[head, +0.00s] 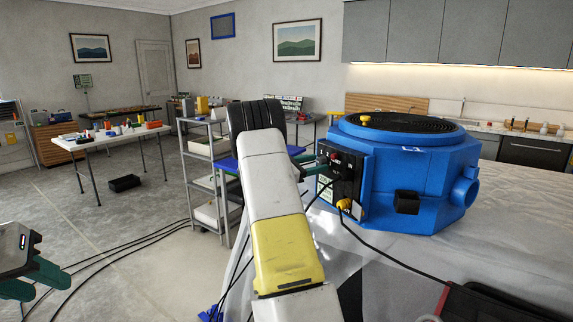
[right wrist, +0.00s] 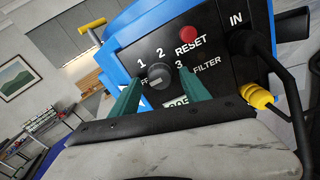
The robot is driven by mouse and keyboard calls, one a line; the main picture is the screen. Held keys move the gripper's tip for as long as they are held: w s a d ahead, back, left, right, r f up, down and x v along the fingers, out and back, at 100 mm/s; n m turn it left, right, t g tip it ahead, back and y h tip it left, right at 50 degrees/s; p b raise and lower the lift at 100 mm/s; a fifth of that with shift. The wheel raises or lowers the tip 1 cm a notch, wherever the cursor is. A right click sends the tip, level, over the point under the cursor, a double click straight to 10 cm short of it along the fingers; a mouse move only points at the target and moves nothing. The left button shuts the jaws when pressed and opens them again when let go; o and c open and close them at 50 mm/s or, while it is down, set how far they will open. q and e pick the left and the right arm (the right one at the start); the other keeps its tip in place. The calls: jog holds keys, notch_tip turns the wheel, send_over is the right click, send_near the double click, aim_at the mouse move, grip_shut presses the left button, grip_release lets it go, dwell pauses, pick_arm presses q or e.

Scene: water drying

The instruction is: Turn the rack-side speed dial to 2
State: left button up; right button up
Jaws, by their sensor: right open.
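A blue drying blower (head: 415,170) stands on a covered table, its black control panel (head: 343,172) facing the grey rack (head: 200,165). In the right wrist view the dark round speed dial (right wrist: 158,76) sits among the marks 1, 2 and 3, and a partly hidden mark at its lower left. I cannot tell for certain where its pointer stands. My right gripper (right wrist: 160,92) is open, its green fingers on either side of the dial; contact is unclear. In the head view its arm hides part of the rack. My left gripper (head: 32,280) is open and empty at the lower left.
A red reset button (right wrist: 188,34) sits just above the dial, and a yellow-collared cable (right wrist: 258,96) plugs in at the panel's right. Black cables (head: 130,250) run over the floor. A white table (head: 110,138) with small items stands at the left.

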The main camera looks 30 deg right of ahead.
jog(key=shift+c, duration=0.2)
grip_shut()
jog(key=shift+m, duration=0.3)
jog(key=m, duration=0.5)
jog(key=shift+w+m, duration=0.1)
jog(key=shift+m, duration=0.2)
jog(key=m, duration=0.5)
jog(key=shift+r, duration=0.1)
jog(key=m, duration=0.6)
jog(key=shift+m, duration=0.4)
jog(key=m, duration=0.5)
jog(key=shift+m, duration=0.3)
